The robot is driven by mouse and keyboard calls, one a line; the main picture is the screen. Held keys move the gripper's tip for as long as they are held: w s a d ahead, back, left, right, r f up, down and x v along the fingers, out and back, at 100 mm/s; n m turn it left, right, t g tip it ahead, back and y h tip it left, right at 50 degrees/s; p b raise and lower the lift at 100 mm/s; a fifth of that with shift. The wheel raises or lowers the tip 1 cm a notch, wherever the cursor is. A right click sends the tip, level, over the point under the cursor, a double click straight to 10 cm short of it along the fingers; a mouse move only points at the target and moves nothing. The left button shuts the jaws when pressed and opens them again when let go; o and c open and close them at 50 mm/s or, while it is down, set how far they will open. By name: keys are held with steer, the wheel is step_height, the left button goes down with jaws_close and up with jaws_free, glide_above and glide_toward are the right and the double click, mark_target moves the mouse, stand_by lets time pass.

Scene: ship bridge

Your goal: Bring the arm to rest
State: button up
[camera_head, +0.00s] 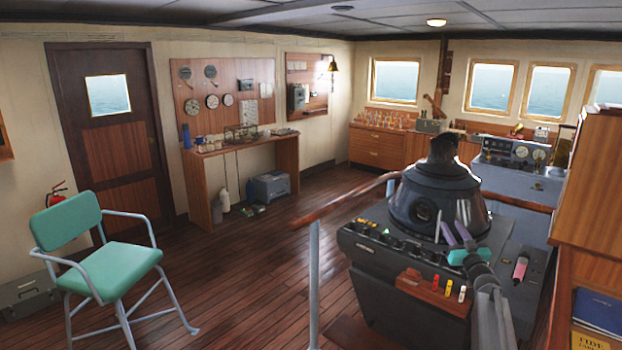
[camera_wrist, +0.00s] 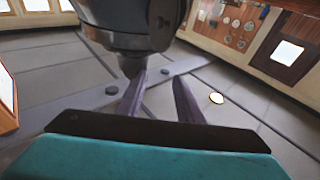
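My gripper (camera_head: 456,233) is at the right of the head view, above the console and in front of the dark hooded instrument. Its two purple-grey fingers extend from a teal body and point up and to the left. In the wrist view, my gripper (camera_wrist: 159,78) has its fingers apart with nothing between them. The dark hooded instrument (camera_head: 428,190) also fills the top of the wrist view (camera_wrist: 125,30), seen upside down. I cannot tell the exact gap between the fingers and the hood.
The console (camera_head: 372,247) with knobs lies beneath my arm. A pink-and-dark marker-like object (camera_head: 520,267) and a small wooden rack (camera_head: 432,291) with coloured pieces are on it. A handrail (camera_head: 345,200) runs beside it. A teal chair (camera_head: 110,268) stands left; the floor between is clear.

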steer(key=s+a+f+m+g+h, duration=0.15)
steer(key=s+a+f+g, duration=0.3)
steer(key=f, duration=0.45)
steer(key=s+a+f+m+g+h, duration=0.1)
steer(key=s+a+f+g+h, duration=0.15)
steer(key=s+a+f, duration=0.4)
steer(key=s+a+f+m+g+h, duration=0.1)
steer(key=s+a+f+m+g, duration=0.2)
steer(key=f, duration=0.8)
steer(key=s+a+f+n+g+y, duration=0.1)
steer(key=s+a+f+n+g, duration=0.1)
steer(key=s+a+f+g, duration=0.5)
steer(key=s+a+n+y, duration=0.15)
steer(key=s+a, duration=0.35)
steer(key=s, duration=0.6)
steer(key=s+a+f+n+g+y, duration=0.1)
steer(key=s+a+f+g+y, duration=0.1)
steer(key=s+a+f+g, duration=0.4)
steer(key=s+f+g+b, duration=0.3)
steer(key=s+f+b, duration=0.9)
steer(key=s+f, duration=1.6)
steer(key=shift+a, duration=0.2)
steer(key=shift+h, duration=0.25)
